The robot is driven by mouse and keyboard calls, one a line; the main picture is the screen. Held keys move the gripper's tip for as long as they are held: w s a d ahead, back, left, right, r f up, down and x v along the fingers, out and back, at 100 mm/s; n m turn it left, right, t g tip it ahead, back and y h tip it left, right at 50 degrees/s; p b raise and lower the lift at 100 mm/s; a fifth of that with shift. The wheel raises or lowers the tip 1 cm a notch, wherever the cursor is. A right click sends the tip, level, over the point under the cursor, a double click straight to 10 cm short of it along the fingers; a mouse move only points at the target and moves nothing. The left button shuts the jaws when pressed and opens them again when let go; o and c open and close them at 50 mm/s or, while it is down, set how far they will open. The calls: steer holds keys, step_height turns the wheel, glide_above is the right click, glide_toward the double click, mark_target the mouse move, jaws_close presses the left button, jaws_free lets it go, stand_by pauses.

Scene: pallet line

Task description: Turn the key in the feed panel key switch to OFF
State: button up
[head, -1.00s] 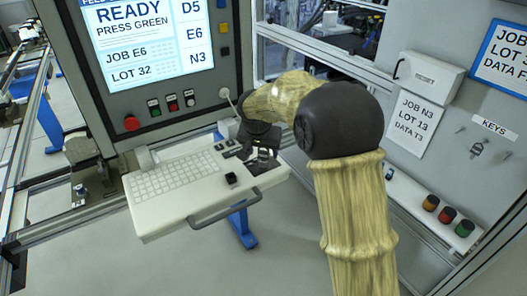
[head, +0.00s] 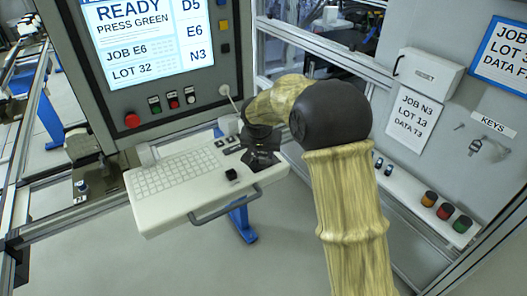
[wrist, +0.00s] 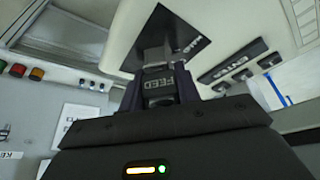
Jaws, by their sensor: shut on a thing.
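My gripper (wrist: 160,86) is shut on a dark key tag or key head marked FEED (wrist: 160,82), between its two fingers in the wrist view. Just beyond it lies a dark key switch plate (wrist: 152,36) with pale lettering that is partly hidden and too tilted to read. In the head view my gripper (head: 263,160) points down at the right end of the white keyboard shelf (head: 165,213) and covers the switch. The key's turn position cannot be made out.
A row of labelled buttons (wrist: 238,68) lies beside the switch. A small black knob (head: 232,174) and grey handle (head: 225,207) are at the shelf's front. The screen panel (head: 150,45) stands behind. Keys hang (head: 475,147) on the right wall, above coloured buttons (head: 445,211).

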steer(key=n+y+p, duration=0.1)
steer(key=n+p, duration=0.1)
steer(key=n, duration=0.2)
steer(key=shift+r, duration=0.1)
steer(key=shift+y+p, duration=0.3)
steer(key=shift+p, duration=0.05)
steer(key=shift+s+a+n+g+y+p, duration=0.1)
steer(key=shift+n+g+y+p, duration=0.35)
steer(key=shift+n+p, duration=1.45)
steer(key=o, duration=1.5)
steer(key=shift+t+y, duration=0.25)
steer(key=shift+r+p, duration=2.25)
steer(key=shift+r, duration=1.2)
